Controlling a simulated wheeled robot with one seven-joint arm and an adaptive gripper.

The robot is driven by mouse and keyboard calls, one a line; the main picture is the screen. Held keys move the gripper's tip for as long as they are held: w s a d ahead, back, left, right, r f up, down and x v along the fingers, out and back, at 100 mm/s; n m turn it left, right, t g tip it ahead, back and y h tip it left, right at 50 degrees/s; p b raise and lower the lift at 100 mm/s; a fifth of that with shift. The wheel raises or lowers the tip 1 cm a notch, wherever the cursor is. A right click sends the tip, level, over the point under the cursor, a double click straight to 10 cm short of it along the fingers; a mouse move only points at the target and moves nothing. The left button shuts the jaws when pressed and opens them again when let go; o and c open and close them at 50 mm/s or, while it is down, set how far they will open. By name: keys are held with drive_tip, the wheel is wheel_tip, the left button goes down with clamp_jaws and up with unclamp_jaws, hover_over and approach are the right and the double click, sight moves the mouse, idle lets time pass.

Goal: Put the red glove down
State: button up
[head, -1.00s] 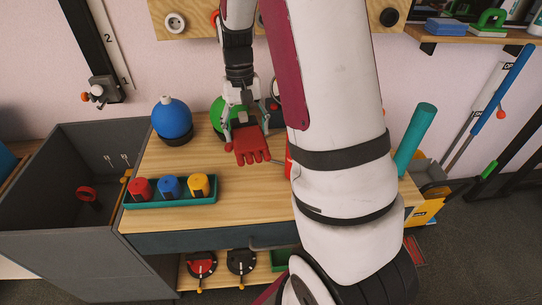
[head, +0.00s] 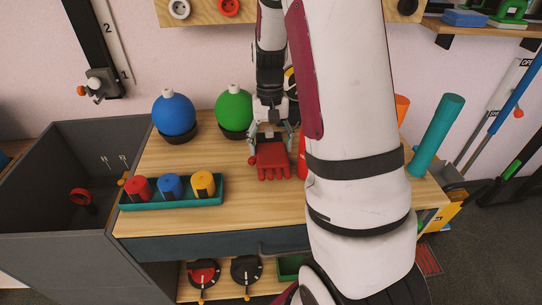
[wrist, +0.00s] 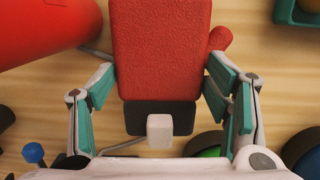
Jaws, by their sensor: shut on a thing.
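The red glove (head: 270,162) hangs below my gripper (head: 272,140) in the head view, its fingers toward the front of the wooden worktop (head: 240,213). My gripper is shut on the glove. In the wrist view the glove (wrist: 162,48) is between the two teal-padded fingers (wrist: 160,85), with its dark cuff (wrist: 125,118) and pale tab (wrist: 160,130) nearest the camera. The glove is low over the worktop; I cannot tell whether it touches it.
A green ball (head: 234,108) and a blue ball (head: 173,114) stand at the back left. A teal tray (head: 165,203) with red, blue and yellow cylinders is at the front left. Bare wood lies in front of the glove.

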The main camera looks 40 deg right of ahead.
sight(271, 147)
drive_tip(key=shift+f+b, duration=0.45)
drive_tip(key=shift+f, duration=1.1)
drive_tip(key=shift+f, duration=0.1)
drive_tip(key=shift+f, duration=0.1)
drive_tip(key=o, duration=1.2)
